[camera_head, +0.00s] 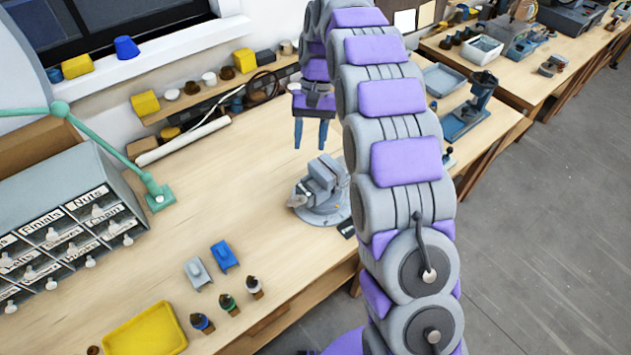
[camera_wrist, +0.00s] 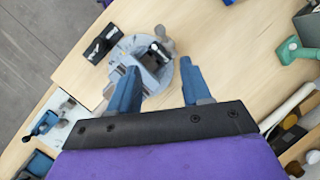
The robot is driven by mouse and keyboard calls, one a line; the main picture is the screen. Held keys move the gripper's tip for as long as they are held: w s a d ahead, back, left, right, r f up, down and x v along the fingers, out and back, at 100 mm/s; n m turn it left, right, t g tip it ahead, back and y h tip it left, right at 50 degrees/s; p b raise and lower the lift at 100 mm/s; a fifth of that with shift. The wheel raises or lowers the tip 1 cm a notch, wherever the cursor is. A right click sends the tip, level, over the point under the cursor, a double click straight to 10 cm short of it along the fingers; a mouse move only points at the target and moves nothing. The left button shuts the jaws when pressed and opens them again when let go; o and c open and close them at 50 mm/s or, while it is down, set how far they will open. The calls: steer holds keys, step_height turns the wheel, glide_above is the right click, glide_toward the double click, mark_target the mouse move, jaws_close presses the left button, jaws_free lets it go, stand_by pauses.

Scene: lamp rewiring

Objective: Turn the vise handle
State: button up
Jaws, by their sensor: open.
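A grey bench vise (camera_head: 322,188) stands on a round base near the front edge of the wooden bench. My gripper (camera_head: 313,135) hangs open and empty above and behind it, with two blue fingers pointing down. In the wrist view the vise (camera_wrist: 150,62) lies beyond and between the fingertips of my gripper (camera_wrist: 158,75), apart from them as far as I can tell. A rounded grey part that may be the vise handle (camera_wrist: 163,38) shows at the far side of the vise. My arm hides part of the vise's right side in the head view.
A green lamp arm (camera_head: 158,192) and a labelled drawer cabinet (camera_head: 75,215) stand at the left. A yellow tray (camera_head: 145,332), small clamps and bottles lie in front. A white tube (camera_head: 183,141) lies at the back. Bench around the vise's left is clear.

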mark_target(303, 200)
steer(key=x, duration=0.5)
steer(key=b+x, duration=0.1)
steer(key=x, duration=1.1)
steer(key=shift+s+a+r+b, duration=0.1)
steer(key=shift+s+a+b, duration=0.05)
steer(key=shift+s+b, duration=0.15)
steer(key=shift+c, duration=0.4)
jaws_close()
